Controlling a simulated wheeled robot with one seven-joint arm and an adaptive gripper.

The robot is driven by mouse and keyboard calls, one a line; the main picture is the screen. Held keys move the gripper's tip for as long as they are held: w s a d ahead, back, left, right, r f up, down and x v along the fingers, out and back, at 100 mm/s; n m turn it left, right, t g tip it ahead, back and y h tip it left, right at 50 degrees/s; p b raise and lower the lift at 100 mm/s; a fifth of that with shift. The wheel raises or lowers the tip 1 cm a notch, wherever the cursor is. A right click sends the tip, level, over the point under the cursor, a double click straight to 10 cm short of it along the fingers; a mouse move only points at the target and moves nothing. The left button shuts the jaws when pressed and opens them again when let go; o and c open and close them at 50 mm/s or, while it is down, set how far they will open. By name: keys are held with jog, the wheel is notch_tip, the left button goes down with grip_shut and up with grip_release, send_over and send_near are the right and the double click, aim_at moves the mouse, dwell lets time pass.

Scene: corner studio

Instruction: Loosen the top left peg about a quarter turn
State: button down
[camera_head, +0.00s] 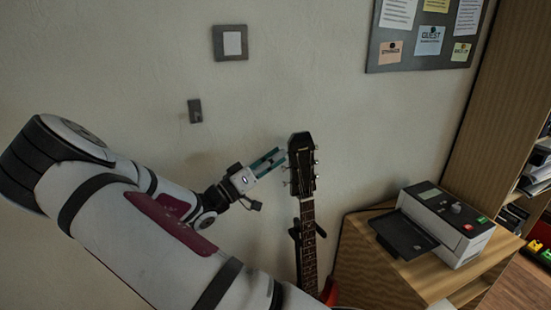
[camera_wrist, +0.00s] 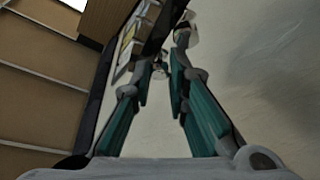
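A guitar stands upright against the wall, its dark headstock (camera_head: 302,163) facing the head camera. Small metal pegs stick out from both its left side (camera_head: 287,184) and its right side (camera_head: 316,161). My gripper (camera_head: 283,155) reaches in from the left, its teal fingers at the upper left edge of the headstock. They hide the top left peg in the head view. In the wrist view the two fingers (camera_wrist: 160,80) are apart, with a small pale peg (camera_wrist: 160,71) seen between their tips. Another peg (camera_wrist: 187,36) shows beyond the right fingertip. I cannot tell whether the fingers touch the peg.
A wooden cabinet (camera_head: 365,270) with a grey device (camera_head: 447,222) on top stands right of the guitar. A notice board (camera_head: 420,55), a square wall plate (camera_head: 230,43) and a small switch (camera_head: 195,110) are on the wall. Wall space above the headstock is clear.

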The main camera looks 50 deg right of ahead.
jog(key=shift+w+f+m+g+b, duration=0.1)
jog(key=shift+m+g+b, duration=0.2)
jog(key=shift+m+b, duration=0.2)
jog(key=shift+w+d+m+g+y+b, duration=0.15)
jog(key=shift+m+g+y+b, duration=1.2)
jog(key=shift+m+b, duration=2.1)
jog(key=shift+w+m+g+y+b, duration=0.1)
jog(key=shift+m+g+y+b, duration=0.6)
jog(key=shift+m+g+b, duration=2.7)
jog(key=shift+w+d+m+g+y+b, duration=0.15)
jog(key=shift+m+y+b, duration=1.25)
jog(key=shift+m, duration=3.95)
jog(key=shift+a+h+b, duration=0.1)
jog(key=shift+h+b, duration=0.15)
jog(key=shift+b, duration=0.2)
jog(key=c, duration=1.5)
grip_release()
jog(key=shift+c, duration=0.2)
jog(key=shift+r, duration=0.3)
